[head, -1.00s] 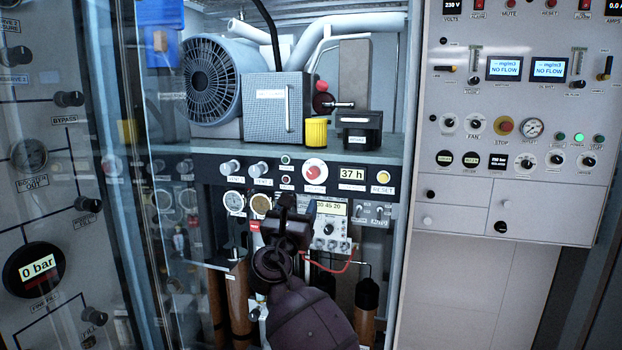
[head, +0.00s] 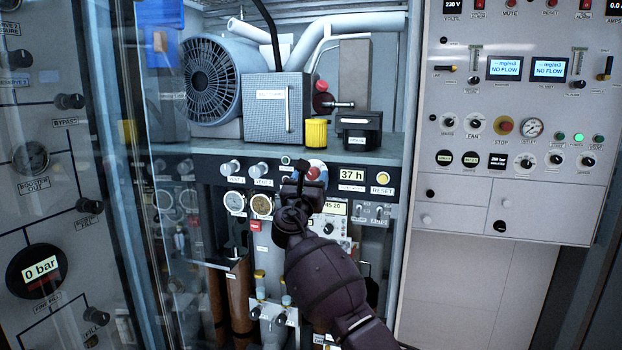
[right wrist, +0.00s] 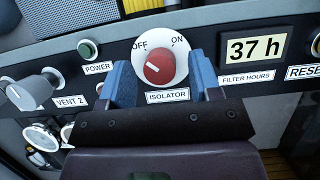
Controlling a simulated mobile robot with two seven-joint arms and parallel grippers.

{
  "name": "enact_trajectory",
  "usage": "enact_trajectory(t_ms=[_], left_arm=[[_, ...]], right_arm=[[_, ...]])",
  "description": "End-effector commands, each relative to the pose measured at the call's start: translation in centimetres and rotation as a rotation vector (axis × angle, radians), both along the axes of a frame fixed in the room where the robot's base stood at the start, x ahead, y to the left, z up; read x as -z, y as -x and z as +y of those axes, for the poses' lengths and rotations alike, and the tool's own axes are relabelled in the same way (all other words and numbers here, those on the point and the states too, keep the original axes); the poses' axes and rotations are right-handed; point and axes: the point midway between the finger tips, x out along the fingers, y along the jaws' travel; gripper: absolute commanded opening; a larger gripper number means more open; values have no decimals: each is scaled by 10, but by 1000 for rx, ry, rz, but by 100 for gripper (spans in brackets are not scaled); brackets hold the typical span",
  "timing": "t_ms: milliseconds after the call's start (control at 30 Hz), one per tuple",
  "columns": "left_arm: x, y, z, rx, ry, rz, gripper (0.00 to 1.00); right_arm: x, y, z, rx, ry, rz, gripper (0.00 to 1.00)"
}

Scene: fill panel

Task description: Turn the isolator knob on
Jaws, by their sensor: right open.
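The isolator knob (right wrist: 159,68) is red on a round white dial marked OFF on the left and ON on the right. Its white pointer line tilts toward the upper left, toward OFF. The label ISOLATOR (right wrist: 167,96) sits below it. My right gripper (right wrist: 165,75) is open, with one blue finger on each side of the dial's lower part. I cannot tell whether the fingers touch the panel. In the head view my right gripper (head: 303,178) partly covers the isolator knob (head: 314,173). My left gripper is not in view.
The VENT 2 knob (right wrist: 34,92) and green POWER button (right wrist: 88,48) are left of the dial. The 37 h display (right wrist: 256,48) is to the right. A shelf with a yellow cup (head: 316,132) is above. A glass door (head: 140,200) stands left.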

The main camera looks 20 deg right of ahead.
Motion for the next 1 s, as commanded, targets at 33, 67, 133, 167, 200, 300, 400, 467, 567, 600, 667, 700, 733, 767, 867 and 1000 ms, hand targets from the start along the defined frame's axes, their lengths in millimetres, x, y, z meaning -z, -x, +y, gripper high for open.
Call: enact_trajectory(t_ms=[33, 67, 133, 167, 200, 300, 400, 467, 567, 600, 667, 700, 733, 767, 867, 1000], left_arm=[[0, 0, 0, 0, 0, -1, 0], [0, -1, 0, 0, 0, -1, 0], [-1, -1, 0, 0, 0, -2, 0], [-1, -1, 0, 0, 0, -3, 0], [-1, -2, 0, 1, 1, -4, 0], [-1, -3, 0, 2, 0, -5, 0], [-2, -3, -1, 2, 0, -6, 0], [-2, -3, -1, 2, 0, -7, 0], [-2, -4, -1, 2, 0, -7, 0], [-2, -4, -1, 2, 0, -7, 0], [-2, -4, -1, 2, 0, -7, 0], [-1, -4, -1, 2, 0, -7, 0], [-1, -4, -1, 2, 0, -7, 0], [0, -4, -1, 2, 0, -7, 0], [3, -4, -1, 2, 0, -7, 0], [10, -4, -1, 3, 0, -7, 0]], right_arm=[[0, -1, 0, 0, 1, 1, 58], [0, -1, -1, 0, 1, 1, 58], [0, -1, -1, 0, 0, 0, 58], [0, -1, -1, 0, 0, 0, 58], [0, -1, -1, 0, 0, 0, 58], [0, -1, -1, 0, 0, 0, 50], [0, -1, -1, 0, 0, 0, 35], [0, -1, -1, 0, 0, 0, 25], [0, -1, -1, 0, 0, 0, 10], [0, -1, -1, 0, 0, 0, 9], [0, -1, 0, 0, -1, -1, 8], [0, -1, 0, 0, -3, -2, 8], [0, -1, 0, 0, -4, -3, 8], [0, -1, 0, 1, -7, -5, 8], [1, -1, 0, 1, -27, -18, 8], [3, -1, 0, 0, -79, -52, 8]])
